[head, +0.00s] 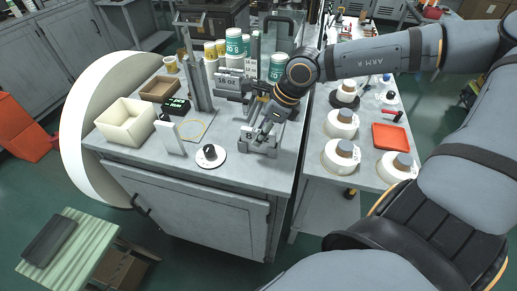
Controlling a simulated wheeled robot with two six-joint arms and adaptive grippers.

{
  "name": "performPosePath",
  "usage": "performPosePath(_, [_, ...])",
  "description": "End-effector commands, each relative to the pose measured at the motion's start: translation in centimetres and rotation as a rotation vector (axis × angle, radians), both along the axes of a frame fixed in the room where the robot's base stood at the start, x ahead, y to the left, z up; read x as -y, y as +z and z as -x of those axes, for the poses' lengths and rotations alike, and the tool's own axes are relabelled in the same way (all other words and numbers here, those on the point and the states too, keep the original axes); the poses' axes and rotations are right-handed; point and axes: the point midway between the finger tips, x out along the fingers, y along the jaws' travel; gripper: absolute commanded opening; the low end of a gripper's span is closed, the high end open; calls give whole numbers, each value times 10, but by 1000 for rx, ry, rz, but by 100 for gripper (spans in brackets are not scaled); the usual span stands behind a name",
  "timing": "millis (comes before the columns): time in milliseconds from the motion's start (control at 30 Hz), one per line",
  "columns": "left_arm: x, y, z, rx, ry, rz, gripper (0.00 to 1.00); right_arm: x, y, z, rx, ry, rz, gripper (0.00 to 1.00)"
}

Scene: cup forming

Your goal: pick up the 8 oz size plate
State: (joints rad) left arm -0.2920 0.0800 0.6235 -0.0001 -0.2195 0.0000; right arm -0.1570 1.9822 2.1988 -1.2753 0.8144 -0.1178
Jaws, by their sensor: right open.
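A grey metal size plate (247,140) marked with an 8 stands upright on the near right part of the grey bench top. My right gripper (264,131) reaches down from the upper right and is at the plate's top edge. Its fingers are open and overlap the plate in the picture. I cannot tell whether they touch it. The gripper hides part of the plate. My left gripper is not in view.
A part marked 16 OZ (228,80) sits on the machine behind. A white disc with a black knob (210,155) lies left of the plate. A cream bin (126,122) stands at the left. Several white rolls (341,123) stand on the right table.

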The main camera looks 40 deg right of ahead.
Motion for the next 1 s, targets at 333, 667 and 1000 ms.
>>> performPosePath(333, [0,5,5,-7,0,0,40,-6,-20,-8,1,0,1,42])
performPosePath(667, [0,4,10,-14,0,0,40,-6,-20,-8,1,0,0,20])
performPosePath(1000, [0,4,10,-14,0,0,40,-6,-20,-8,2,1,0,0])
